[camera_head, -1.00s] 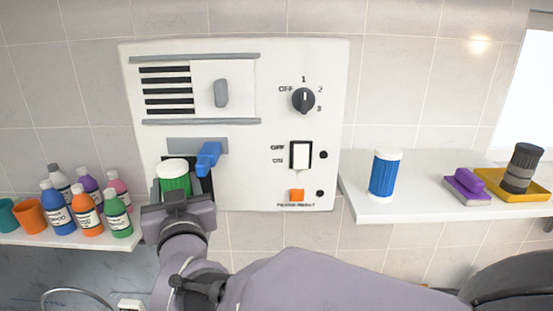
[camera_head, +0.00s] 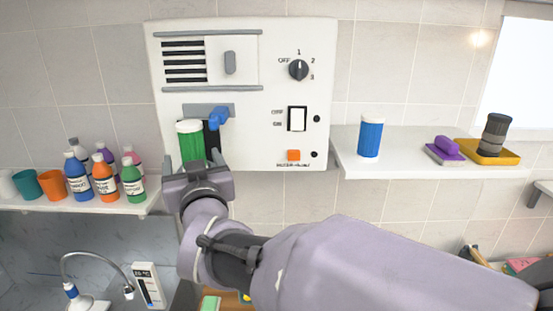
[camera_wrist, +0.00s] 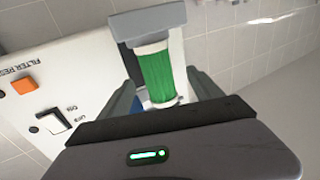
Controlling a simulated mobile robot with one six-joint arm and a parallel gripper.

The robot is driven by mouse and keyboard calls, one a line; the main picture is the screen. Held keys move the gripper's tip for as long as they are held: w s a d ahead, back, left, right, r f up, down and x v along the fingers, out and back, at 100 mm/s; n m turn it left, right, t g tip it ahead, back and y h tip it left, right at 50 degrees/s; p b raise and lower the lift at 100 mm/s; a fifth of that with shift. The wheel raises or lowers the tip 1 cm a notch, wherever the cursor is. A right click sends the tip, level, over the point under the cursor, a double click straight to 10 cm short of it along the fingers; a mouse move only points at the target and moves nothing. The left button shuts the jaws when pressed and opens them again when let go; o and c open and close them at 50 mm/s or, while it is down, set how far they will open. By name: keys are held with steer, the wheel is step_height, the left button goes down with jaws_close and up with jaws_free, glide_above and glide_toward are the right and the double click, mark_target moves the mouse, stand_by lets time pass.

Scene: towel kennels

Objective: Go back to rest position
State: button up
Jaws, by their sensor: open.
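A green cylinder (camera_head: 192,146) with a white top stands upright in the recess at the lower left of the white wall panel (camera_head: 262,125). A blue lever (camera_head: 217,118) is beside its top, to the right. My gripper (camera_head: 194,168) is just in front of and below the cylinder in the head view. In the wrist view the gripper's two fingers are spread apart, with the green cylinder (camera_wrist: 160,75) showing between and beyond them, seemingly free of both. The cylinder's lower end is hidden by my gripper in the head view.
Several bottles (camera_head: 103,178) and cups (camera_head: 50,185) stand on the left shelf. The right shelf (camera_head: 400,165) holds a blue canister (camera_head: 370,137), a purple brush (camera_head: 445,149) and a yellow tray (camera_head: 508,156) with a dark grey cylinder. A faucet (camera_head: 95,262) is at lower left.

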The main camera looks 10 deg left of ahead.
steer(key=shift+w, duration=0.25)
steer(key=s+d+f+m+g+h+b, duration=0.2)
steer(key=d+f+b, duration=0.5)
steer(key=d+f, duration=0.2)
steer(key=s+d+f+m+g+h+b, duration=0.1)
steer(key=s+d+f+m+g+b, duration=0.15)
steer(key=d+f+b, duration=0.6)
steer(key=s+d+f+m+g+h+b, duration=0.1)
steer(key=s+d+f+b, duration=0.4)
steer(key=s+f, duration=0.5)
steer(key=s+d+f+m+g+h+b, duration=0.2)
steer(key=s+d+f+m+g+b, duration=0.2)
steer(key=s+d+f, duration=0.6)
step_height(320, 180, down, 5)
steer(key=shift+s+d+r+g+h+b, duration=0.1)
steer(key=shift+s+d+g+h+b, duration=0.05)
steer(key=shift+s+g+h+b, duration=0.2)
steer(key=shift+m, duration=0.25)
steer(key=shift+c, duration=0.4)
